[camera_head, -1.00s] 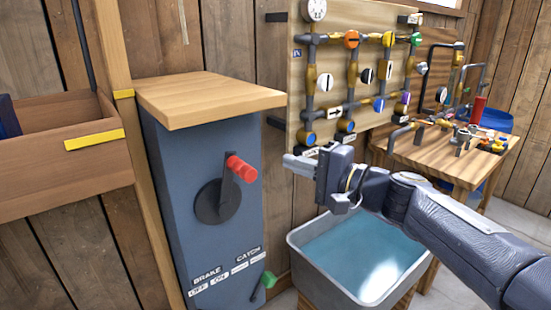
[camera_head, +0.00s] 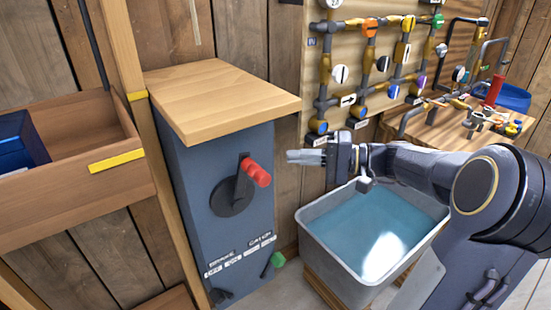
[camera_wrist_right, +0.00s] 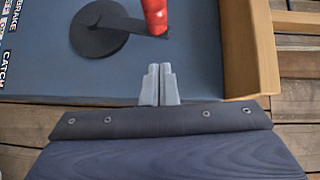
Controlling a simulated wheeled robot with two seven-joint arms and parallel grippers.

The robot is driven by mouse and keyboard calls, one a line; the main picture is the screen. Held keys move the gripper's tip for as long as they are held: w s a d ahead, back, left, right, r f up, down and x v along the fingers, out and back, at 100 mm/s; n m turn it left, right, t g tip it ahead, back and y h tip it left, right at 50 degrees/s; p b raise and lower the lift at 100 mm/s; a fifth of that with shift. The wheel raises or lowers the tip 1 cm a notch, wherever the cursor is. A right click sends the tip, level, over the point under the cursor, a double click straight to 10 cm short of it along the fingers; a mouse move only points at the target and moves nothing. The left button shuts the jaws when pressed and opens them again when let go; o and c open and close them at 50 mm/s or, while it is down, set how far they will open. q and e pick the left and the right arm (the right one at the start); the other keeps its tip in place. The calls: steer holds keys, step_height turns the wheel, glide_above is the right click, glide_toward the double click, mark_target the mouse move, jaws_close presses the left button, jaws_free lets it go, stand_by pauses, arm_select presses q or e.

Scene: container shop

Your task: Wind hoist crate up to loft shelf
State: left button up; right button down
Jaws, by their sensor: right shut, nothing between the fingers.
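The hoist crate (camera_head: 75,190) is a wooden box with a yellow stripe at the left, beside a wooden post. A blue box (camera_head: 22,145) sits in it. The blue-grey winch cabinet (camera_head: 190,175) has a black crank disc with a red handle (camera_head: 257,172), which also shows in the right wrist view (camera_wrist_right: 155,15). Low on its front are BRAKE and CATCH labels and a green-knobbed lever (camera_head: 277,259). My right gripper (camera_head: 290,156) is shut and empty, to the right of the red handle and apart from it. It also shows in the right wrist view (camera_wrist_right: 160,84). My left gripper is out of view.
A grey tub of water (camera_head: 318,238) stands below my right arm. A pipe board (camera_head: 345,45) hangs on the wall behind, and a wooden bench (camera_head: 430,125) with fittings is at the right. The wooden cabinet top (camera_head: 215,95) overhangs the crank.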

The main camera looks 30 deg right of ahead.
steer(key=a, duration=0.3)
steer(key=w+a+p, duration=0.1)
steer(key=a, duration=0.1)
steer(key=shift+a+f, duration=0.25)
steer(key=shift+a, duration=0.05)
